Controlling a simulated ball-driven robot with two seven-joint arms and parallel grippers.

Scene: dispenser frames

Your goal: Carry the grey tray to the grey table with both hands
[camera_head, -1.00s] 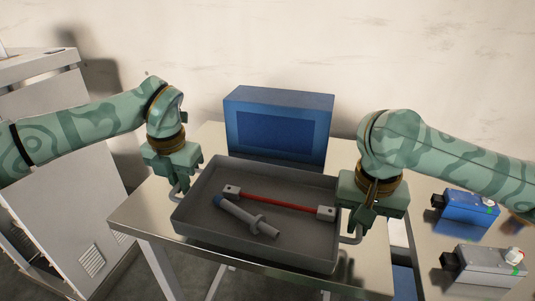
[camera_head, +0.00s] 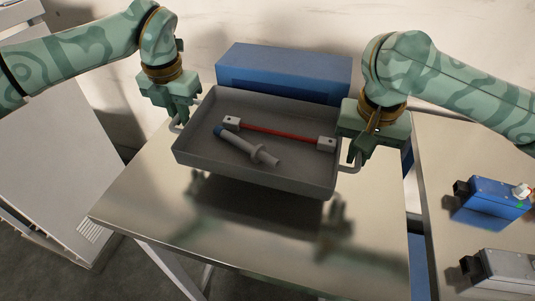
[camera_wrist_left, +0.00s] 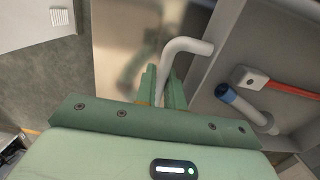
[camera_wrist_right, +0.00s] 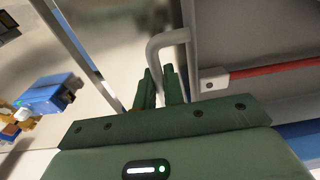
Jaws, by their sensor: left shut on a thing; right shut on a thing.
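The grey tray (camera_head: 200,157) hangs level above a metal-topped table (camera_head: 150,200), with its shadow on the top below. In it lie a red rod with pale end blocks (camera_head: 280,134) and a grey tool with a blue end (camera_head: 245,147). My left gripper (camera_head: 176,122) is shut on the tray's left handle, a bent bar that shows in the left wrist view (camera_wrist_left: 185,47). My right gripper (camera_head: 357,160) is shut on the right handle, which also shows in the right wrist view (camera_wrist_right: 165,40).
A blue box (camera_head: 285,72) stands behind the tray. A second table on the right holds a blue device (camera_head: 490,196) and a grey device (camera_head: 503,268). A pale cabinet (camera_head: 60,170) stands at the left. The metal tabletop's front part is clear.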

